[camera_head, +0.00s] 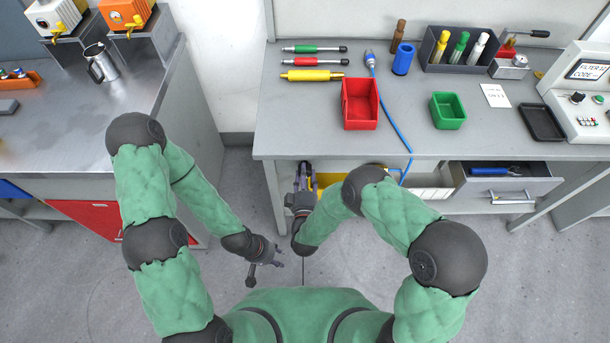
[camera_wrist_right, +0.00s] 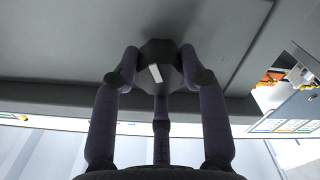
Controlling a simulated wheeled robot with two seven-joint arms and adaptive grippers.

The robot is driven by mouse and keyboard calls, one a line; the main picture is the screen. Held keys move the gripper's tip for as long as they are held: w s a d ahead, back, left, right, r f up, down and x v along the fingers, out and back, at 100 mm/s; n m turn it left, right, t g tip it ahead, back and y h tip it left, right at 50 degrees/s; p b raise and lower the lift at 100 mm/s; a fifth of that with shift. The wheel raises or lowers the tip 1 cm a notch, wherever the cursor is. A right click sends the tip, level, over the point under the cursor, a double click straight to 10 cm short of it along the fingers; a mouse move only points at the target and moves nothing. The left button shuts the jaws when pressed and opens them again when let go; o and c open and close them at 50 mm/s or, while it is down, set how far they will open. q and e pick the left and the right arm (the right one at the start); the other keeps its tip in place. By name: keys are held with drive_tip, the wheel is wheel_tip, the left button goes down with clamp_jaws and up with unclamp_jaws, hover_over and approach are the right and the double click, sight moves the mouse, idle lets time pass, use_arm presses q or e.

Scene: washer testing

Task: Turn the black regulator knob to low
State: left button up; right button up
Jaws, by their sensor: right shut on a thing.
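The black regulator knob (camera_wrist_right: 158,52) is in the upper middle of the right wrist view, against a grey panel. It has a white mark, tilted slightly with its upper end to the left. My right gripper (camera_wrist_right: 158,78) is shut on the knob, with fingers on both sides of it and one below. In the head view my right gripper (camera_head: 303,178) is at the workbench's front edge, and the knob cannot be made out there. My left gripper (camera_head: 268,264) hangs low over the floor, empty, its fingers apart.
The grey workbench (camera_head: 300,135) carries a red bin (camera_head: 360,118), a green bin (camera_head: 448,122) and a blue cable (camera_head: 393,122). A drawer (camera_head: 505,192) stands open under it at the right. Another counter (camera_head: 130,92) is at the left. Floor shows between them.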

drive_tip(key=n, duration=0.6)
drive_tip(key=shift+w+a+r+b, duration=0.15)
drive_tip(key=shift+w+r+b, duration=0.1)
drive_tip(key=shift+b, duration=0.15)
drive_tip(key=n, duration=0.7)
drive_tip(key=shift+s+b, duration=0.1)
drive_tip(key=shift+b, duration=0.25)
drive_tip(key=shift+f, duration=0.1)
drive_tip(key=o, duration=1.1)
drive_tip(key=shift+a, duration=0.1)
drive_tip(key=shift+o, duration=0.2)
drive_tip(key=shift+f, duration=0.1)
drive_tip(key=shift+s, duration=0.1)
drive_tip(key=s, duration=0.7)
drive_tip(key=shift+s, duration=0.2)
